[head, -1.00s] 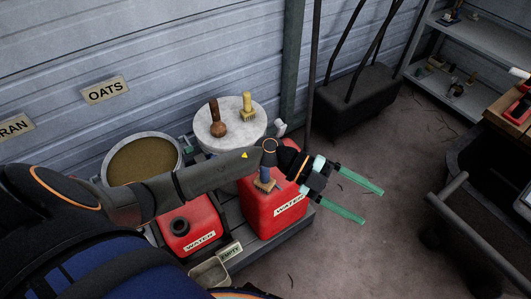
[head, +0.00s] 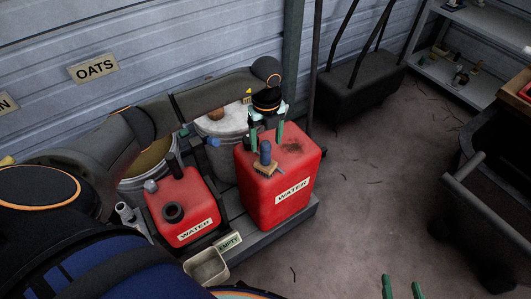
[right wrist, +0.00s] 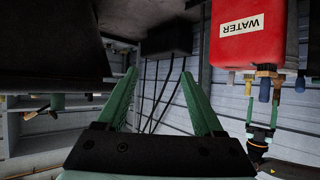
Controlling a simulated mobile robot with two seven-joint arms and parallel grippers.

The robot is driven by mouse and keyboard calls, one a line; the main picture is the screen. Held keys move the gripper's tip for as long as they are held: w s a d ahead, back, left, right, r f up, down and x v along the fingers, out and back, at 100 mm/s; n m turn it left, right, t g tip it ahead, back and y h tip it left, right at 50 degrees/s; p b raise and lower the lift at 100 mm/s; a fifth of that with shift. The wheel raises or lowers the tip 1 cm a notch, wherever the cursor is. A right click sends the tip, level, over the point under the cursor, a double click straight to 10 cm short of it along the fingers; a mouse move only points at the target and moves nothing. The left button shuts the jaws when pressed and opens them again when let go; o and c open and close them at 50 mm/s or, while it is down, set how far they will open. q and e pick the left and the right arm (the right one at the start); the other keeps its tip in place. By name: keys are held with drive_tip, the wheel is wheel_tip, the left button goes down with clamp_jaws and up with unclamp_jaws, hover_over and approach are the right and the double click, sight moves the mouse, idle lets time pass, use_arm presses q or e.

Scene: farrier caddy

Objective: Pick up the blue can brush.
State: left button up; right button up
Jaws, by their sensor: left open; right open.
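The blue can brush (head: 265,154) stands on top of the large red water can (head: 272,208), bristles down and blue handle up. In the right wrist view, which is upside down, a blue-handled brush (right wrist: 265,90) shows at the red can (right wrist: 254,45). My left gripper (head: 266,146) points down, open, with its green fingers at about the handle's top; I cannot tell whether the handle is between them. It also shows in the right wrist view (right wrist: 262,114). My right gripper (head: 402,286) is open and empty at the bottom edge, far from the brush.
A smaller red water can (head: 190,212) stands to the left, a pale tub (head: 208,266) in front. Behind are a white-topped bucket (head: 228,148) and a feed bucket (head: 135,188), partly hidden by my left arm. The floor to the right is clear up to a dark cart (head: 470,215).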

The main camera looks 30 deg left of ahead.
sight(265, 153)
use_arm(q)
drive_tip(key=shift+f, duration=0.8)
wheel_tip(265, 153, down, 4)
drive_tip(key=shift+a+f+b, duration=0.1)
drive_tip(key=shift+f+b, duration=0.15)
drive_tip(key=shift+b, duration=0.5)
use_arm(e)
drive_tip(key=w+r+n+t, duration=0.1)
drive_tip(key=w+r+t, duration=0.2)
drive_tip(key=r, duration=0.5)
drive_tip(key=shift+w+r+t+y, duration=0.35)
drive_tip(key=shift+t+y, duration=0.05)
drive_tip(key=shift+t, duration=0.2)
use_arm(q)
clamp_jaws()
use_arm(e)
drive_tip(key=shift+f, duration=0.1)
